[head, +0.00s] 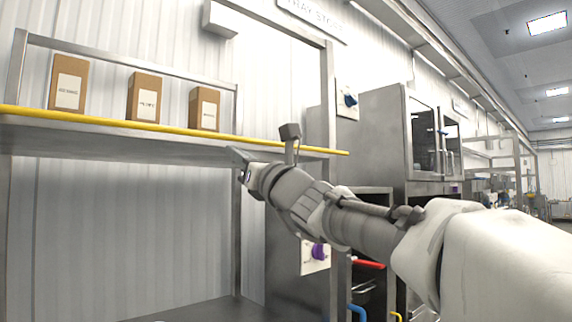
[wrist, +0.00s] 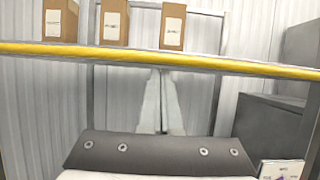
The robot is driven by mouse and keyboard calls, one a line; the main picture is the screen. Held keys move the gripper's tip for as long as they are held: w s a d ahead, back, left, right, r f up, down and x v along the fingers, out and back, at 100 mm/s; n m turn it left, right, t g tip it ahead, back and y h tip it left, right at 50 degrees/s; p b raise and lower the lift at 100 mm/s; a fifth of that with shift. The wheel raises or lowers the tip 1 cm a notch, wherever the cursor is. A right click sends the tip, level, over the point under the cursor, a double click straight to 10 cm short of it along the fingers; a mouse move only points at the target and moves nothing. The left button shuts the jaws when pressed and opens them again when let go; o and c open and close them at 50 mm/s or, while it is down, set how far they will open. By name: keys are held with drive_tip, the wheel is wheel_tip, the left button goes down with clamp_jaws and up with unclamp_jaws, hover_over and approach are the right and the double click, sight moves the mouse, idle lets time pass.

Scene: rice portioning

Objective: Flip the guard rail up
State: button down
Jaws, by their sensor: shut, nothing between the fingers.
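The guard rail is a long yellow bar (head: 165,127) along the front edge of the shelf. It runs low across the bases of the boxes. It also crosses the wrist view (wrist: 230,64) from side to side. My gripper (head: 236,154) is just below the rail, near the shelf's right part. In the wrist view the fingers of my gripper (wrist: 161,76) point up towards the rail's underside, closed together and empty. I cannot tell whether the fingertips touch the rail.
Several brown boxes with white labels, such as the left one (head: 68,82), stand on the metal shelf (head: 100,144). A shelf post (head: 328,95) stands right of my gripper. A steel oven cabinet (head: 383,130) is farther right. Below the shelf is open room.

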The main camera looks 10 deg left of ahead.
drive_tip(key=shift+s+d+r, duration=0.15)
drive_tip(key=shift+r, duration=0.05)
drive_tip(key=shift+r+p, duration=0.2)
drive_tip(key=shift+p, duration=0.3)
drive_tip(key=shift+d+r+h+p, duration=0.1)
drive_tip(key=shift+h+p, duration=0.2)
drive_tip(key=shift+p, duration=0.4)
drive_tip(key=shift+s+r+g+p, duration=0.1)
drive_tip(key=shift+r+g+p, duration=0.2)
drive_tip(key=shift+p, duration=0.65)
